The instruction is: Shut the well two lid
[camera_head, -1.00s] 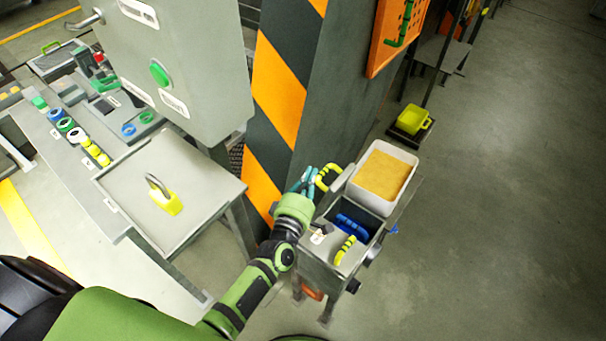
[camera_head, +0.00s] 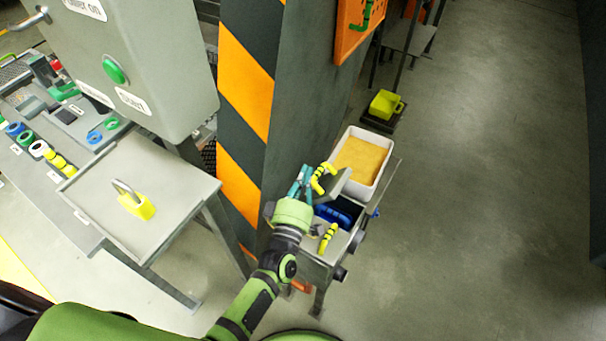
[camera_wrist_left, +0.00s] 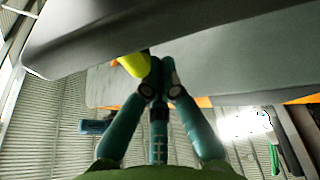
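A grey box stands against the striped pillar, with an open well that holds a blue thing (camera_head: 333,215). A grey lid (camera_head: 338,183) with a yellow-and-black handle (camera_head: 323,177) stands tilted up at the well's far side. A second similar handle (camera_head: 328,238) is on the flat near part of the box. My left gripper (camera_head: 306,177) is beside the raised lid's handle. In the left wrist view its teal fingers (camera_wrist_left: 160,75) are drawn together under the grey lid, with yellow (camera_wrist_left: 133,66) just left of their tips; contact is unclear. My right gripper is out of view.
A white bin (camera_head: 350,139) of yellowish material stands behind the well. The pillar (camera_head: 246,100) rises close to my left arm. A tray table with a yellow padlock (camera_head: 137,205) is at left. The floor at right is open.

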